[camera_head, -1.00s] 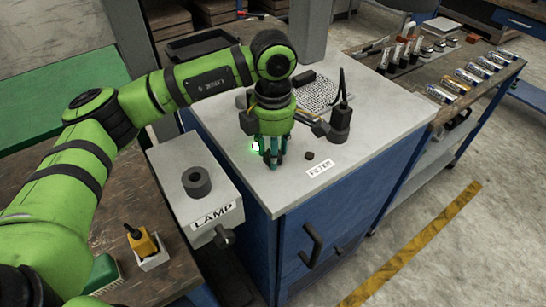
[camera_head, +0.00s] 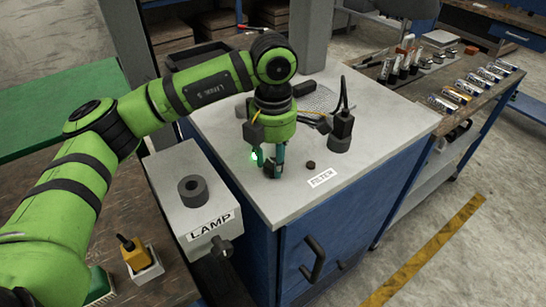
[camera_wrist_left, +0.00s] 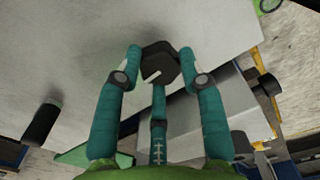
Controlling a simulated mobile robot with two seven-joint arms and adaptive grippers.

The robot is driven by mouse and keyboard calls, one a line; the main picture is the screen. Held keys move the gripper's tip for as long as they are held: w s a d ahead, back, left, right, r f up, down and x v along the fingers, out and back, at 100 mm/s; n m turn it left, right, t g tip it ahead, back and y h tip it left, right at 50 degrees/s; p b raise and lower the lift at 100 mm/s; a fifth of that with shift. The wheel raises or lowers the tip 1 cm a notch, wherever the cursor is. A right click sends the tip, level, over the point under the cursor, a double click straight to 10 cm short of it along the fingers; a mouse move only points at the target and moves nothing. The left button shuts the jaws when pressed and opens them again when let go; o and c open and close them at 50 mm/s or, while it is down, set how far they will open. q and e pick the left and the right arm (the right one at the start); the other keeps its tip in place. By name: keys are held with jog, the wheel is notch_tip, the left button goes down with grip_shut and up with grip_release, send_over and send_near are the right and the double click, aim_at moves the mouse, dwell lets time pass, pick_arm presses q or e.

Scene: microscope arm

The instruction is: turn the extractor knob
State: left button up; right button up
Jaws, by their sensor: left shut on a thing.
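The knob (camera_wrist_left: 159,64) is dark and many-sided, with a white line on its face, in the left wrist view. My left gripper (camera_wrist_left: 162,70) is shut on it, with teal fingers at its left, right and lower sides. In the head view my left gripper (camera_head: 268,168) points down at the top of the blue cabinet (camera_head: 225,140), near its left front. A green light glows beside the fingers. My right gripper is not in view.
A small dark knob (camera_head: 310,165) with a FILTER label (camera_head: 322,178) sits just right of the gripper. A black post (camera_head: 341,130) stands behind it. A grey LAMP box (camera_head: 190,215) stands at the left. The cabinet top's right front is clear.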

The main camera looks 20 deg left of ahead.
aim_at(273, 163)
pick_arm(q)
jog(key=o, duration=1.1)
jog(key=shift+s+f, duration=0.1)
jog(key=shift+o, duration=0.2)
notch_tip(273, 163, up, 12)
